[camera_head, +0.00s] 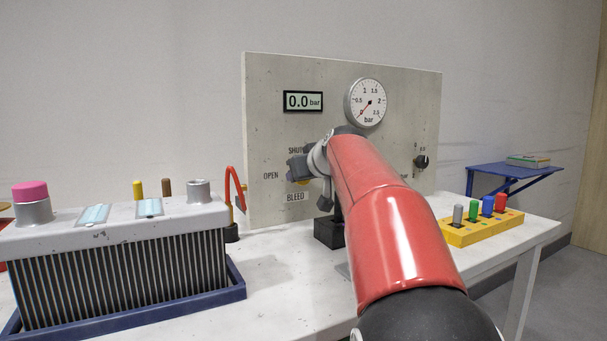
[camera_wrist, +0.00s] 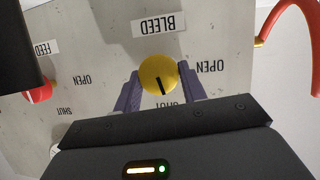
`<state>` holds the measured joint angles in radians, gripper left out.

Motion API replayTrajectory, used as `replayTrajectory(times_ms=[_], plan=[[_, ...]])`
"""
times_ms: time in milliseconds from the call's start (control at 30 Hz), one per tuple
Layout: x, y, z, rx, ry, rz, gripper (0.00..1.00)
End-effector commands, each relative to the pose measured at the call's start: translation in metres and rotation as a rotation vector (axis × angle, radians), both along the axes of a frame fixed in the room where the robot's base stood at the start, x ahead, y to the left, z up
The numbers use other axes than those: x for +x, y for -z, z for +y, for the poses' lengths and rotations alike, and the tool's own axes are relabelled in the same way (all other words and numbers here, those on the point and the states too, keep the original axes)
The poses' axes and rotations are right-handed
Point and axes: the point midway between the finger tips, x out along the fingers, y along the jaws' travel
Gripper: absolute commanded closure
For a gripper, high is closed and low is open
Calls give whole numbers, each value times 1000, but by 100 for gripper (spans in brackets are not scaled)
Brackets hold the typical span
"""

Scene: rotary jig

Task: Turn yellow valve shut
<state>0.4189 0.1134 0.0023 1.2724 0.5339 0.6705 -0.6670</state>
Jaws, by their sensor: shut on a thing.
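My gripper (camera_wrist: 161,76) is shut on the knob, one finger on each side. The knob's black pointer line runs toward the partly hidden SHUT mark (camera_wrist: 166,104); the OPEN mark (camera_wrist: 210,67) is off to the right. In the head view my gripper (camera_head: 299,172) is at the panel (camera_head: 340,80) by the BLEED label, and only a sliver of yellow shows beneath it.
A red FEED valve (camera_wrist: 38,92) is beside the yellow one in the wrist view. A red curved pipe (camera_head: 233,187) stands left of the panel. A ribbed unit (camera_head: 120,265) fills the left of the bench. A yellow block with coloured pegs (camera_head: 485,229) is at right. The display reads 0.0 bar.

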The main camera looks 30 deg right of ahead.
Motion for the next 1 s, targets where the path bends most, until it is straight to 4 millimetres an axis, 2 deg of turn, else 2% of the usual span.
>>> replayTrajectory(times_ms=[300, 567, 600, 733, 1000], plan=[[0, -1, -3, 252, 2, 8, 82], [0, -1, -3, 261, 1, 8, 82], [0, 0, -3, 261, 1, 8, 55], [0, 0, -3, 260, 1, 8, 38], [-1, -1, -3, 259, 1, 8, 38]])
